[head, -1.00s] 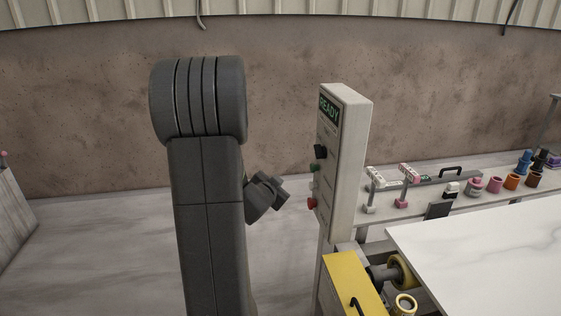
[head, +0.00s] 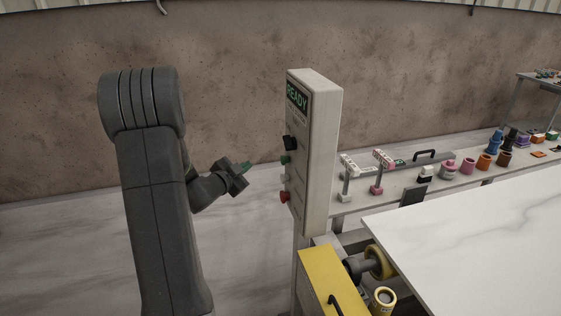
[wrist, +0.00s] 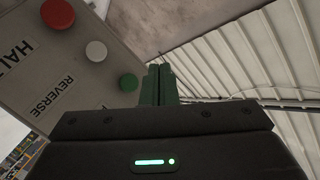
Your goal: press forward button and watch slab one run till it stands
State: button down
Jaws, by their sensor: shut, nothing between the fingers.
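The control box (head: 320,150) stands upright with a lit READY display (head: 297,97). Its face carries a black knob (head: 290,142), a green button (head: 286,159) and a red button (head: 284,196). In the wrist view I see the red button (wrist: 58,14), a white button (wrist: 96,51) and the green button (wrist: 128,83), with HALT and REVERSE labels. No forward label is readable. My gripper (head: 250,163) is shut and empty, its green fingers pointing at the box, with a gap to the green button. The fingers (wrist: 160,85) show just right of that button. A white marbled slab (head: 480,230) lies flat at right.
A yellow housing (head: 325,280) and rollers (head: 378,262) sit below the box, beside the slab. A bench (head: 400,196) behind holds clamps and several coloured cups. The floor left of the box is clear.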

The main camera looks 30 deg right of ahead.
aim_at(285, 160)
jog(key=s+d+b, duration=0.1)
jog(key=s+d, duration=0.1)
jog(key=d, duration=0.6)
dwell(2.0)
jog(key=shift+d+b, duration=0.3)
jog(key=shift+d, duration=0.05)
